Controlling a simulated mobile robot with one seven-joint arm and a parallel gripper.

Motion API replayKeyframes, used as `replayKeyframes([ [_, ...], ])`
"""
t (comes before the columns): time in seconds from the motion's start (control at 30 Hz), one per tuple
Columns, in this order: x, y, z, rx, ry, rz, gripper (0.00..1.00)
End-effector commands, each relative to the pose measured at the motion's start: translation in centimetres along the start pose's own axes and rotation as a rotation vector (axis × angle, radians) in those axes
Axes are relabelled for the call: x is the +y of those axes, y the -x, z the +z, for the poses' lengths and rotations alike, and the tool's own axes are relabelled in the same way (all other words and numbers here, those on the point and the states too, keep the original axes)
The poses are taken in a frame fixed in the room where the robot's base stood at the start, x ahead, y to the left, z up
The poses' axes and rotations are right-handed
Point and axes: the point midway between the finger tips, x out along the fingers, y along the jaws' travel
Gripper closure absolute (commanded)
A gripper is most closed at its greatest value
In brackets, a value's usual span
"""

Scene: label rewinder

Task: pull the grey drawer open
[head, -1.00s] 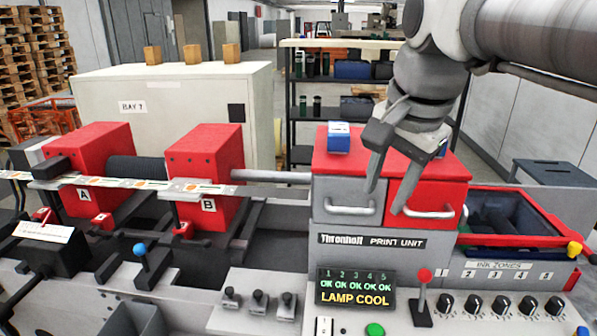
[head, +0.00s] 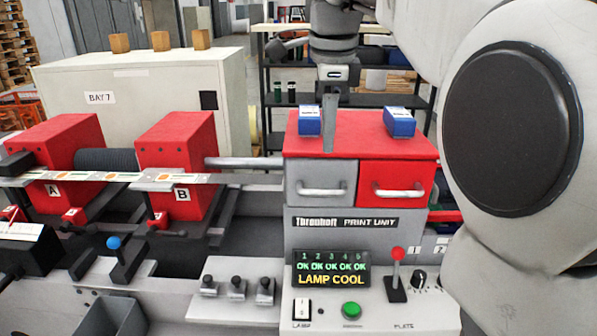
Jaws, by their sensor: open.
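The grey drawer (head: 322,174) is the left of two drawers in the red-topped print unit (head: 400,150). It looks shut, with a pale horizontal bar handle (head: 321,192) on its front. The red drawer (head: 394,180) beside it also looks shut and has a like handle. My gripper (head: 330,140) points down at the unit's top, in line above the grey drawer and apart from its handle. It is seen nearly edge-on, so one finger hides the other. It holds nothing that I can see.
Two blue boxes, one at left (head: 310,121) and one at right (head: 399,122), sit on the unit's red top. A control panel with a display (head: 331,269), a green button (head: 351,310) and a red-knobbed lever (head: 396,270) lies below the drawers. My arm covers the right side.

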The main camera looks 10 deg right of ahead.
Motion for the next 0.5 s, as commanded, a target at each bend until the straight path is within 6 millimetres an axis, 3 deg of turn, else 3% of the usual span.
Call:
replayKeyframes([
  [0.3,0.1,-7.2,0.0,0.001,0.002,0.004,0.53],
  [0.5,0.1,-10.4,0.0,0.001,0.001,0.002,0.53],
])
